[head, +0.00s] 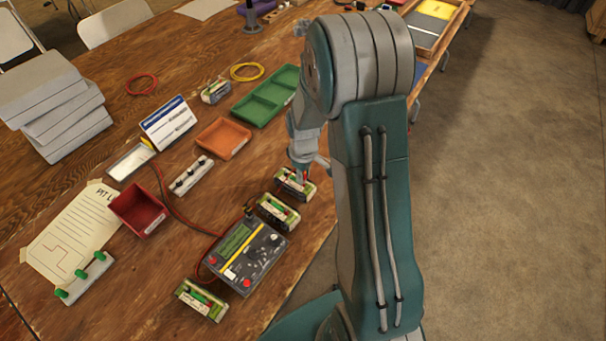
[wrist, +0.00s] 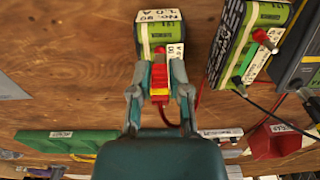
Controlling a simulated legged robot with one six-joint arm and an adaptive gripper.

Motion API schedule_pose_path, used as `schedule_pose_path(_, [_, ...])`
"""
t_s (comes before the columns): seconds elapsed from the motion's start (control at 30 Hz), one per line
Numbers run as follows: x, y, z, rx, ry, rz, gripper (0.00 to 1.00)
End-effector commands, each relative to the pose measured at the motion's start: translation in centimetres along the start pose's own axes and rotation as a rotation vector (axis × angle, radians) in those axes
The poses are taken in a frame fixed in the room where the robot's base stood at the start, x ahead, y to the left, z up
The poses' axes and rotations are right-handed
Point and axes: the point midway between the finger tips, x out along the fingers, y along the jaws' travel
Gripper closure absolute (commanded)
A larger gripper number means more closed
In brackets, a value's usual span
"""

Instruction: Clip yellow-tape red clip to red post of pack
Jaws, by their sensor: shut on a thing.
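My gripper (wrist: 160,88) is shut on a red clip (wrist: 159,72) with yellow tape (wrist: 159,97), seen in the wrist view. A red lead (wrist: 172,123) hangs from the clip. The clip's nose points at the end face of a pack (wrist: 146,42) with a black body and a pale green label. It overlaps that face near its red post; I cannot tell whether it grips the post. In the head view, my gripper (head: 303,168) is right over this pack (head: 287,190), the farthest of the near packs, and partly hides it; the clip is too small there to judge.
A second pack (head: 278,211) stands close beside it, with the charger (head: 241,257) just nearer and another pack (head: 201,300) at the front. An orange tray (head: 223,138), a green tray (head: 265,98) and a red bin (head: 138,209) lie left and behind. The table edge is close at right.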

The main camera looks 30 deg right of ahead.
Motion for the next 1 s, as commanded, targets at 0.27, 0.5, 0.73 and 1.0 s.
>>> schedule_pose_path(0.27, [0.1,-0.01,0.01,0.0,0.0,0.0,1.0])
schedule_pose_path(0.5, [0.1,-0.01,0.01,0.0,0.0,0.0,0.37])
schedule_pose_path(0.73, [0.1,-0.01,0.01,0.0,0.0,0.0,0.37])
schedule_pose_path(1.0, [0.1,0.0,0.01,0.0,0.0,0.0,0.37])
